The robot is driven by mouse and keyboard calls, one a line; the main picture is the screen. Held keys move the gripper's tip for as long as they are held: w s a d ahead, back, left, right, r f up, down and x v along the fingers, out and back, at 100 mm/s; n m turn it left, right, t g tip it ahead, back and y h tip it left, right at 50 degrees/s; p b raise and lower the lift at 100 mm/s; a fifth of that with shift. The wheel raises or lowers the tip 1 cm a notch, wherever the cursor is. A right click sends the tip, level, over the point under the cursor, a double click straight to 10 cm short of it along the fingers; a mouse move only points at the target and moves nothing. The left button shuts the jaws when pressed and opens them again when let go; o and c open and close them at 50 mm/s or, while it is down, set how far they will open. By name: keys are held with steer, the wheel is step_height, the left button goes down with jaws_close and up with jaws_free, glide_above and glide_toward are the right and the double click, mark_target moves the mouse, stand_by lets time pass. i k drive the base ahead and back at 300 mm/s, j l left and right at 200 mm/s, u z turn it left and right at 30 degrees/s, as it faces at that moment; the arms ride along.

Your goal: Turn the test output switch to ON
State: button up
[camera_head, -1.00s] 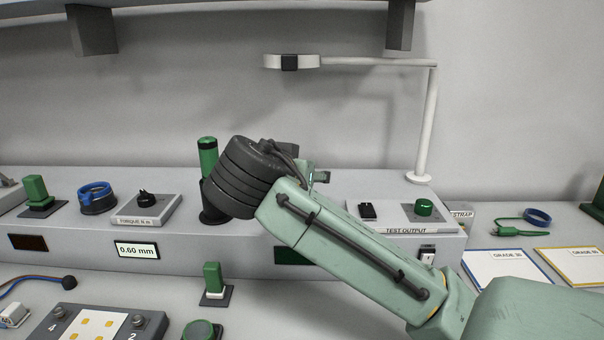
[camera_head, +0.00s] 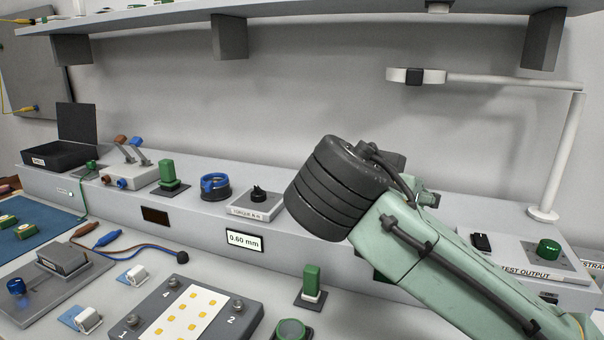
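The test output panel (camera_head: 521,268) sits on the raised grey console at the right, labelled TEST OUTPUT. It carries a small black switch (camera_head: 481,242) on its left and a green round button or lamp (camera_head: 549,250) on its right. The switch's exact position is too small to tell. My green arm crosses in front of the console, with its dark ribbed wrist left of the panel.
A torque knob (camera_head: 258,194), a blue ring (camera_head: 215,184) and a green block (camera_head: 168,174) stand on the console to the left. A white lamp post (camera_head: 562,155) rises behind the panel. A grey plate with gold pads (camera_head: 188,318) lies on the lower bench.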

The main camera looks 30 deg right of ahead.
mark_target(481, 239)
steer(key=k+j, duration=0.1)
steer(key=j, duration=0.25)
steer(key=k+j, duration=0.1)
steer(key=j, duration=0.25)
steer(key=k+j, duration=0.1)
steer(key=j, duration=0.25)
steer(key=k+j, duration=0.1)
steer(key=j, duration=0.2)
